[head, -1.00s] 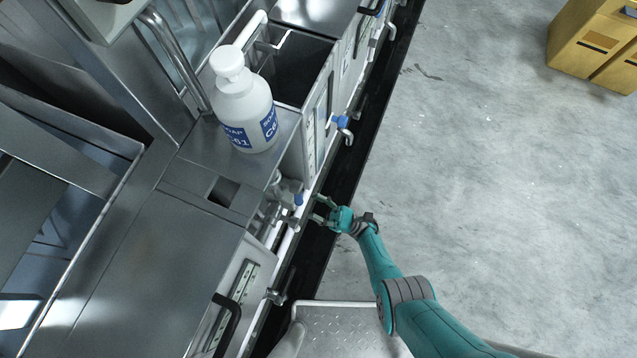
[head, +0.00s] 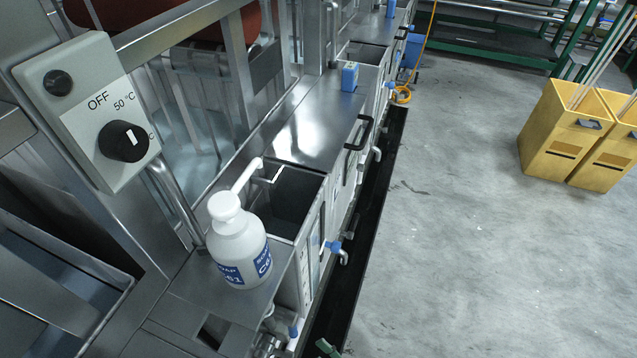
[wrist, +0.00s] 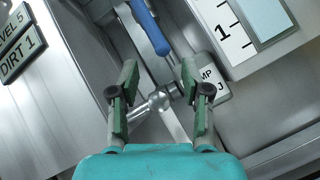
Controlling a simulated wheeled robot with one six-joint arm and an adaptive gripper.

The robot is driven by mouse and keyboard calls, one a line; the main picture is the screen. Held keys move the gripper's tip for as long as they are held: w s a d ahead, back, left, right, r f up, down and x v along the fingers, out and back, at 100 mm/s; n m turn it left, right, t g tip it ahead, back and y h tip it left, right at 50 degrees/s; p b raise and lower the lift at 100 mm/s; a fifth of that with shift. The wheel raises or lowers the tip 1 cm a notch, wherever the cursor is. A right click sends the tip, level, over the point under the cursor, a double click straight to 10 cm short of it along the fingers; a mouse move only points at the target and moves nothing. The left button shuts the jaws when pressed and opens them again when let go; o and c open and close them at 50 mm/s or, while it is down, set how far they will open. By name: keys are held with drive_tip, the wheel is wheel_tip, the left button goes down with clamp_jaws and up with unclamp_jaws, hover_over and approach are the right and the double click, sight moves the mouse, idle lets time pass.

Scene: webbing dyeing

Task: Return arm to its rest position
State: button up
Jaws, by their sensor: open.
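My gripper (wrist: 158,76) is open in the wrist view, its two green-grey fingers spread apart with nothing held between them. A blue valve handle (wrist: 150,27) shows just beyond and between the fingertips, with a metal pipe fitting (wrist: 160,103) below it. I cannot tell how far the fingers are from the valve. In the head view only a small green piece of my gripper (head: 326,347) shows at the bottom edge, beside the machine's front. The rest of my arm is out of that view.
A white soap bottle (head: 240,250) stands on the steel ledge beside an open tank (head: 287,203). A control box (head: 88,112) with a dial is at upper left. Another blue-handled tap (head: 334,246) juts from the machine front. Yellow bins (head: 552,132) stand right; the concrete floor (head: 450,270) between is clear.

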drive_tip(key=s+d+r+m+t+h, duration=0.35)
drive_tip(key=s+d+m+h, duration=0.35)
drive_tip(key=m, duration=0.5)
drive_tip(key=s+d+r+m+t+h, duration=0.2)
drive_tip(key=s+d+r+m+h, duration=0.25)
drive_tip(key=m+h, duration=0.6)
drive_tip(key=s+d+r+m+g+h, duration=0.2)
drive_tip(key=s+r+m, duration=0.2)
drive_tip(key=r+m, duration=0.4)
drive_tip(key=s+d+r+m+g+h, duration=0.2)
drive_tip(key=s+r+m, duration=0.3)
drive_tip(key=r+m, duration=0.4)
drive_tip(key=shift+d+r, duration=0.2)
drive_tip(key=shift+d, duration=0.65)
drive_tip(key=shift+w+f+m, duration=0.1)
drive_tip(key=shift+m, duration=0.15)
